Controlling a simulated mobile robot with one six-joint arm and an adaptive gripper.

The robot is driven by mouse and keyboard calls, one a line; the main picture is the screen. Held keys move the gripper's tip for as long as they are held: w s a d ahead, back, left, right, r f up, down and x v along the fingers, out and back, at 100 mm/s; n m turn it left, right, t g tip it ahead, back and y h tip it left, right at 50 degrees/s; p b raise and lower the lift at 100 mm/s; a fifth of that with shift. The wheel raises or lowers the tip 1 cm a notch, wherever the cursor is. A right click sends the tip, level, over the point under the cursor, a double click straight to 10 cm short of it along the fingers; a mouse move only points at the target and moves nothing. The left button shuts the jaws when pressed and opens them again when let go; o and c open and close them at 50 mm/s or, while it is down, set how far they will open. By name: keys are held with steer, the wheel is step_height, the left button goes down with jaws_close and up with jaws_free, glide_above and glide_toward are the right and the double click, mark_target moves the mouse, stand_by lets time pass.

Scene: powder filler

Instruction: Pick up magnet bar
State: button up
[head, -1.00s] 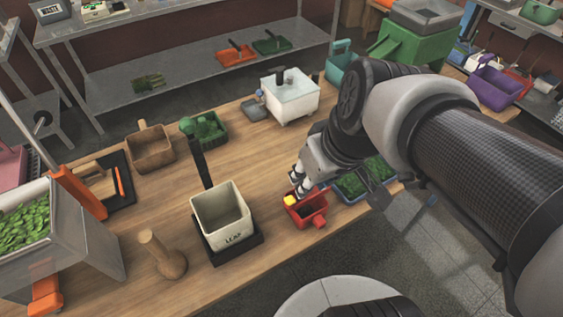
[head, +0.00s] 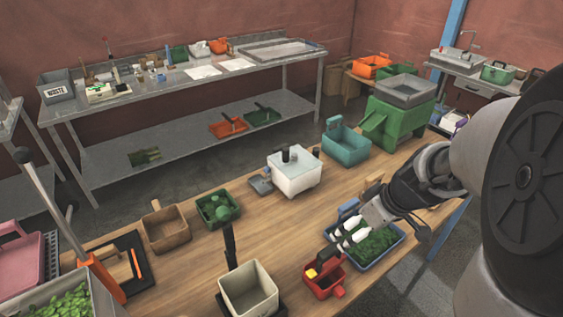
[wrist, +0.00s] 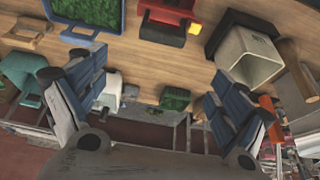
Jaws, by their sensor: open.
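I cannot tell for certain which thing is the magnet bar. A small red container (head: 322,280) with a yellow piece (head: 311,273) at its left edge stands near the front of the wooden table; both show at the top of the wrist view, the container (wrist: 160,27) and the yellow piece (wrist: 195,29). My gripper (head: 347,236) is in the air over the left part of a blue tray (head: 398,246) of green leaves, just up and right of the red container. In the wrist view, its two fingers (wrist: 155,95) are wide apart with nothing between them.
A cream square bin (head: 248,289) stands left of the red container. A white box (head: 294,173), a teal bin (head: 346,146) and a green machine (head: 400,125) stand farther back. Bare wood (head: 275,228) lies in the middle of the table.

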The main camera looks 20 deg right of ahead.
mark_target(332, 248)
steer(key=shift+o, duration=0.2)
steer(key=b+x, duration=0.2)
steer(key=x, duration=0.8)
steer(key=shift+w+f, duration=0.15)
steer(key=shift+f, duration=0.25)
steer(key=shift+b+x, duration=0.7)
steer(key=shift+x, duration=1.95)
steer(key=shift+s+a, duration=0.15)
steer(key=shift+s, duration=0.1)
steer(key=shift+c, duration=0.2)
steer(key=c, duration=1.8)
